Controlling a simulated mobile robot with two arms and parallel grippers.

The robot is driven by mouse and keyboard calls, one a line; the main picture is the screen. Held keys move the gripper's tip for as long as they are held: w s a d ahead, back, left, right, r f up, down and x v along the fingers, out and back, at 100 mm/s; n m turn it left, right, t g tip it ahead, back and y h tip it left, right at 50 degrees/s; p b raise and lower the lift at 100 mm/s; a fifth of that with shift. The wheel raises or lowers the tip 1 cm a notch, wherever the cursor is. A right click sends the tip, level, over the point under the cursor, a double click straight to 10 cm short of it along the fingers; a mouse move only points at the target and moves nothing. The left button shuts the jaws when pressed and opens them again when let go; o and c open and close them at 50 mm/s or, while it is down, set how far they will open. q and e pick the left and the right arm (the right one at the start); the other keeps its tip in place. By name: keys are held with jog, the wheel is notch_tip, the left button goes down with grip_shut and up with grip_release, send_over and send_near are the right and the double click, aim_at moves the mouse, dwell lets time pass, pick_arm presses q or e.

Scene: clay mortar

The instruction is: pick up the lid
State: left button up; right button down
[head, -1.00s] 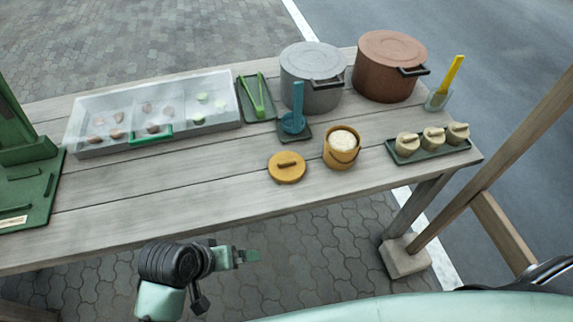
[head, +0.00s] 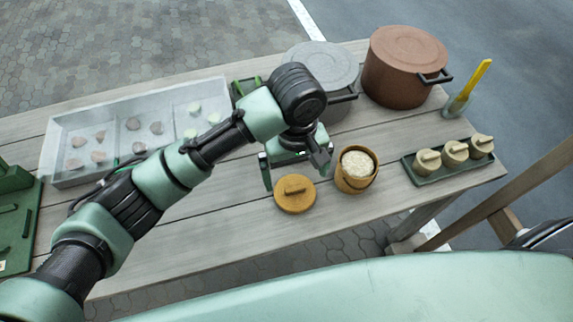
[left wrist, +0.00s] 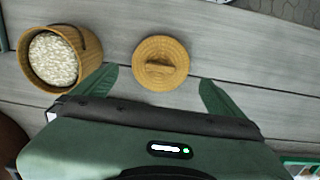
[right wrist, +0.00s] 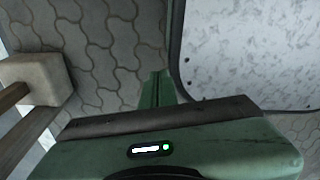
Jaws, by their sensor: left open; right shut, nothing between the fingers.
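The lid is a round yellow-brown disc with a raised bar handle; it lies flat on the table (head: 296,194) and also shows in the left wrist view (left wrist: 161,64). My left gripper (head: 297,172) is open and empty, above the table just behind the lid. In the left wrist view its two fingers (left wrist: 153,90) stand wide apart, with the lid ahead between them. My right gripper (right wrist: 156,88) is shut and empty, over the paving; it is not seen in the head view.
A matching open pot of pale grains (head: 356,170) stands close to the lid's right. Grey (head: 325,66) and brown (head: 402,68) pots stand behind. A tray (head: 452,163) of lidded jars is at right, a sectioned clear box (head: 60,178) at left. The front table strip is clear.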

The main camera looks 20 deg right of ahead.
aim_at(295, 189)
pick_arm(q)
jog(key=shift+w, duration=0.5)
jog(key=shift+s+a+f, duration=0.1)
jog(key=shift+f, duration=0.1)
jog(key=shift+s+f, duration=0.3)
jog(key=shift+f, duration=0.3)
jog(key=shift+s+f, duration=0.25)
jog(key=shift+f, duration=0.35)
jog(key=f, duration=0.3)
jog(key=shift+w, duration=0.2)
jog(key=shift+f, duration=0.65)
jog(key=c, duration=1.1)
jog(key=shift+o, duration=0.2)
pick_arm(e)
jog(key=shift+s+r, duration=0.1)
jog(key=shift+s, duration=0.75)
